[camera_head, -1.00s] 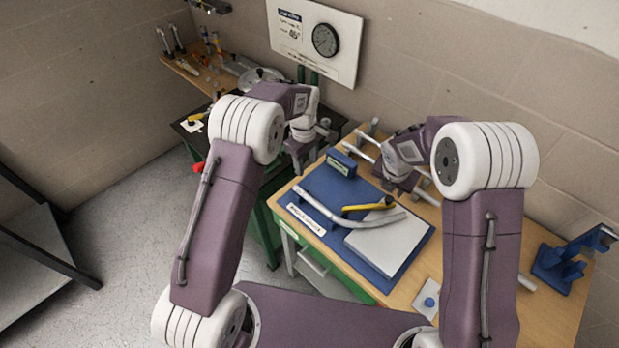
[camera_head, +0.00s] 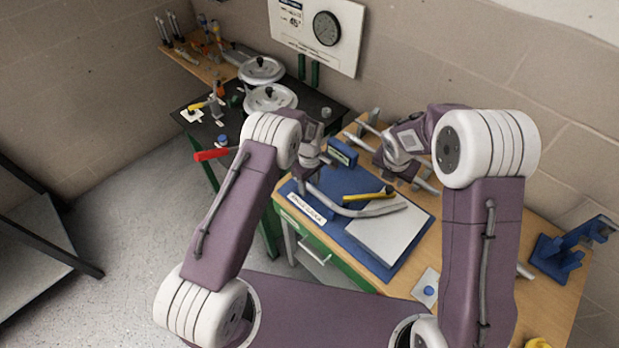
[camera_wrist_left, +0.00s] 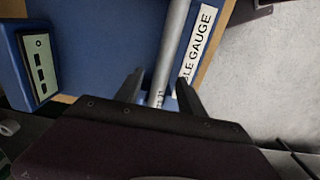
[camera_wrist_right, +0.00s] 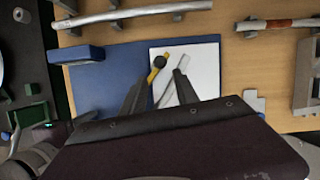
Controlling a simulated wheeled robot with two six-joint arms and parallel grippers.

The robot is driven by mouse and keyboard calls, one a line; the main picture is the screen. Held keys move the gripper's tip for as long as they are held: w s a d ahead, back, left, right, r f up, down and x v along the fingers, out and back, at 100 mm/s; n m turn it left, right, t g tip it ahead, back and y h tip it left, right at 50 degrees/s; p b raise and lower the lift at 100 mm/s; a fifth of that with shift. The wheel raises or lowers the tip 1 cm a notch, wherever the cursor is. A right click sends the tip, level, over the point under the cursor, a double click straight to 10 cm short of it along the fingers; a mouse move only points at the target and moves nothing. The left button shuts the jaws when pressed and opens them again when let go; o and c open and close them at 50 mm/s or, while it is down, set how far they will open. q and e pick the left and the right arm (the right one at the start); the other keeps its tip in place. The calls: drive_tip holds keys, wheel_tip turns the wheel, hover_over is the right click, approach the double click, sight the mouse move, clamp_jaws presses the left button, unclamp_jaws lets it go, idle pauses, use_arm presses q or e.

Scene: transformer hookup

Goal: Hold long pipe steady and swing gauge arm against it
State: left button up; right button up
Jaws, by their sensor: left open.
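A long grey bent pipe (camera_head: 345,210) lies on the blue mat, its right end on the white plate (camera_head: 385,236). The yellow gauge arm (camera_head: 366,196) with a dark knob lies across the plate's back edge, close to the pipe. My left gripper (camera_head: 303,184) is at the pipe's left end. In the left wrist view the pipe (camera_wrist_left: 176,40) runs between its open fingers (camera_wrist_left: 158,92); contact is unclear. My right gripper (camera_wrist_right: 160,82) is open and empty, above and behind the plate. The yellow arm (camera_wrist_right: 153,75) shows beyond its fingers in the right wrist view.
The blue mat (camera_head: 330,235) carries an angle gauge label (camera_head: 307,208). A blue box (camera_head: 343,153) stands at the mat's back corner. A blue stand (camera_head: 568,252) is at the table's right. A black table (camera_head: 215,125) with round pots is at the back left.

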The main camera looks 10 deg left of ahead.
sight(390, 188)
use_arm(q)
clamp_jaws()
use_arm(e)
drive_tip(key=shift+o, duration=1.3)
use_arm(q)
drive_tip(key=shift+d, duration=0.1)
use_arm(e)
drive_tip(key=w+d+r+m+g+y, duration=0.15)
drive_tip(key=d+m+y, duration=0.5)
drive_tip(key=m, duration=1.25)
drive_tip(key=shift+h, duration=0.45)
drive_tip(key=x, duration=1.1)
drive_tip(key=shift+a+f, duration=0.25)
drive_tip(key=shift+c, duration=0.3)
